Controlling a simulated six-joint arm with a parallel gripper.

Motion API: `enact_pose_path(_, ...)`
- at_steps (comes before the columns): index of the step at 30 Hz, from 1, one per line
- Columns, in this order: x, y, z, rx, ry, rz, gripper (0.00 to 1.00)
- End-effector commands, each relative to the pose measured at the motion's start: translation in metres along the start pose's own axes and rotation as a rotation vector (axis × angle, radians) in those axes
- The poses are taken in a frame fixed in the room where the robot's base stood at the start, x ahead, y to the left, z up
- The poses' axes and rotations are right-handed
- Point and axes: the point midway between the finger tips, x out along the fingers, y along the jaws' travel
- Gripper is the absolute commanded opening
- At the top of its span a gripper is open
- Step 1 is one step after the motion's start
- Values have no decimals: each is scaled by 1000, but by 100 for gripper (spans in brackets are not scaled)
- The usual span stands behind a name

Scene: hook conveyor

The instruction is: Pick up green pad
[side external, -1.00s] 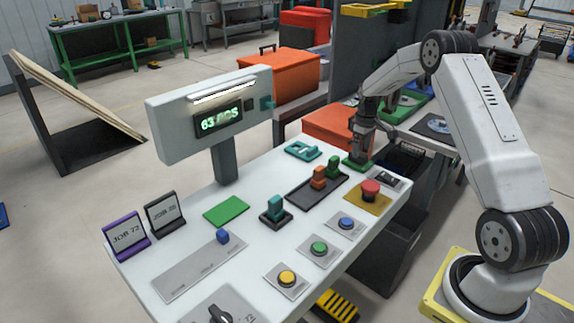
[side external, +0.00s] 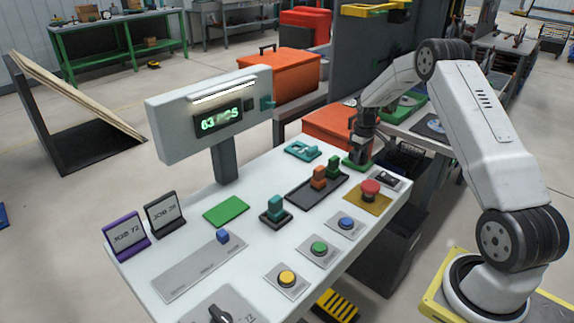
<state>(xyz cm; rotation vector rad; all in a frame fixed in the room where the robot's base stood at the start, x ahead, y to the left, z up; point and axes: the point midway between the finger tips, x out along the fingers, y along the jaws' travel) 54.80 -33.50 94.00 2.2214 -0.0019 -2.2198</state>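A flat green pad (side external: 226,210) lies on the white panel table, left of the middle, in front of the display post. A second green piece (side external: 354,164), like a small base, sits at the table's far right edge. My gripper (side external: 361,155) points down right over this second piece, far to the right of the flat pad. A dark upright part shows between the gripper and the green base. The fingertips are small and dark here, so their opening and any contact are unclear.
Near my gripper are a teal bracket (side external: 303,150), a dark tray (side external: 317,190) with orange and green levers, and a red button (side external: 370,188). A teal lever (side external: 275,207) stands right of the flat pad. The display (side external: 217,120) rises behind the pad.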

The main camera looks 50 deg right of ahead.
Motion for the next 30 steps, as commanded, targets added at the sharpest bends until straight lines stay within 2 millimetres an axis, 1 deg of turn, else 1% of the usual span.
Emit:
enact_pose_path(1,0,0,0,0,0,0,28)
enact_pose_path(2,0,0,0,0,0,0,19)
enact_pose_path(3,0,0,0,0,0,0,6)
enact_pose_path(4,0,0,0,0,0,0,0)
enact_pose_path(13,-1,0,0,0,0,0,0)
enact_pose_path(17,-4,0,0,0,0,0,0)
enact_pose_path(23,-20,0,-1,0,2,1,0)
enact_pose_path(26,-33,0,-1,0,3,1,0)
enact_pose_path(30,-44,-6,9,0,0,-1,0)
